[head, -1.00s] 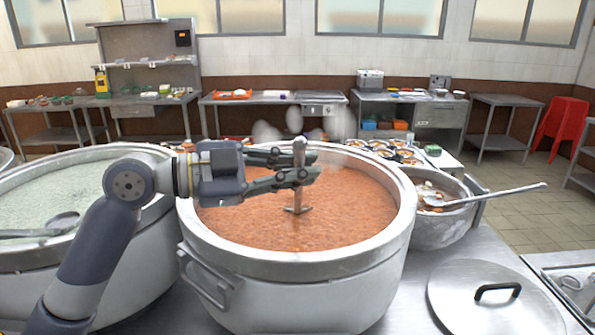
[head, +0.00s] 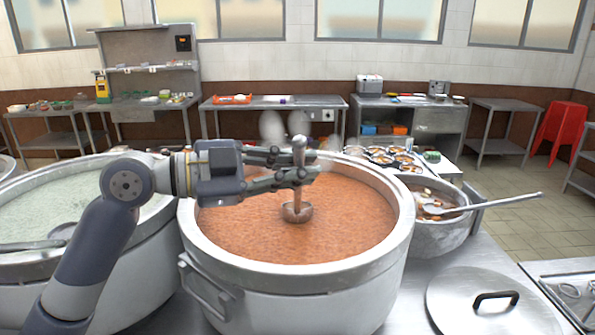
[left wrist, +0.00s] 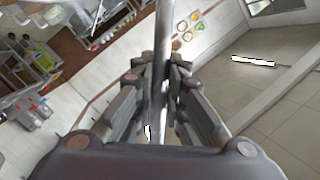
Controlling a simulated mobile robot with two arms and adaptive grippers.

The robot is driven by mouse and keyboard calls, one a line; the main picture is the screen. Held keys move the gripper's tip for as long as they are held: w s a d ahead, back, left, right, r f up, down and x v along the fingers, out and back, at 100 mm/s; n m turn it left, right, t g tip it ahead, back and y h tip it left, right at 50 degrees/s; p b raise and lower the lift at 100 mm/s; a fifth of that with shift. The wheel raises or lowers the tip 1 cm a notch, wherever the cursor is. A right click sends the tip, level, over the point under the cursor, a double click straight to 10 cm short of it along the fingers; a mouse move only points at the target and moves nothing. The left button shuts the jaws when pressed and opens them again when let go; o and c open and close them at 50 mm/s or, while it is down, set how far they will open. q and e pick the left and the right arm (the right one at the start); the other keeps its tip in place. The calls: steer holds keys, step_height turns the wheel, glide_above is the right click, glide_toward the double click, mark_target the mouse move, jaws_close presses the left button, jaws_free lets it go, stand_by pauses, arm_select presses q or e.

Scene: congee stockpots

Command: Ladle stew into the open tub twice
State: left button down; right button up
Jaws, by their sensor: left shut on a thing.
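My left gripper (head: 300,166) is shut on the handle of a metal ladle (head: 297,212). The ladle hangs upright over the big pot of orange-red stew (head: 250,235), with its bowl at or just above the stew's surface near the middle. I cannot tell how full the ladle bowl is. The left wrist view shows the handle (left wrist: 163,50) between the fingers. A grey metal tub (head: 440,238) stands open to the right of the pot, with food and a long-handled spoon (head: 490,206) in it. My right gripper is out of view.
A second large pot with pale green-white congee (head: 60,190) stands at the left behind my arm. A round lid (head: 465,305) with a black handle lies on the counter at the right front. Small filled bowls (head: 395,160) stand behind the tub.

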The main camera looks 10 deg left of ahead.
arm_select(q)
step_height(320, 180, up, 13)
steer(key=p, duration=0.9)
steer(key=shift+f, duration=0.15)
steer(key=shift+m+t+h+b, duration=0.4)
steer(key=shift+m+b, duration=1)
steer(key=shift+b, duration=0.6)
